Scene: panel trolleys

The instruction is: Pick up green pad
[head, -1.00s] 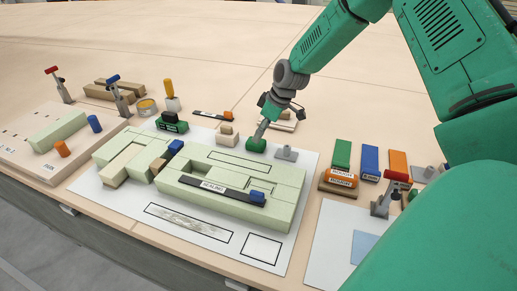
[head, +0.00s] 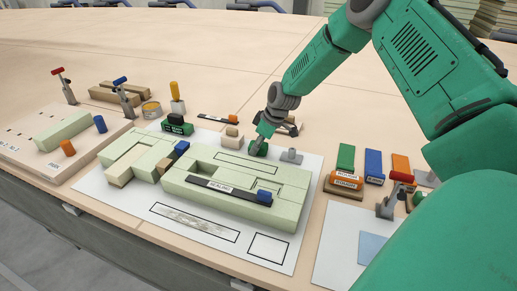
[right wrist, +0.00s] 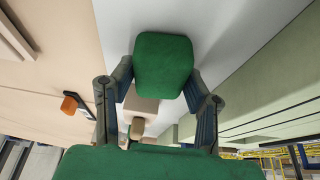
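The green pad (head: 258,148) sits at the back edge of the white sheet, behind the pale green panel. In the right wrist view the pad (right wrist: 163,62) fills the space between the fingertips. My right gripper (head: 264,137) reaches down onto the pad from behind and above. In the right wrist view its two fingers (right wrist: 161,78) lie against the left and right sides of the pad with no clear gap. The pad appears to rest on the sheet; its underside is hidden. My left gripper is not in view.
The pale green panel (head: 235,208) with a black strip (head: 221,190) lies in front. A small grey fixture (head: 291,156) stands just right of the pad. A beige block (head: 232,143) is close on the left.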

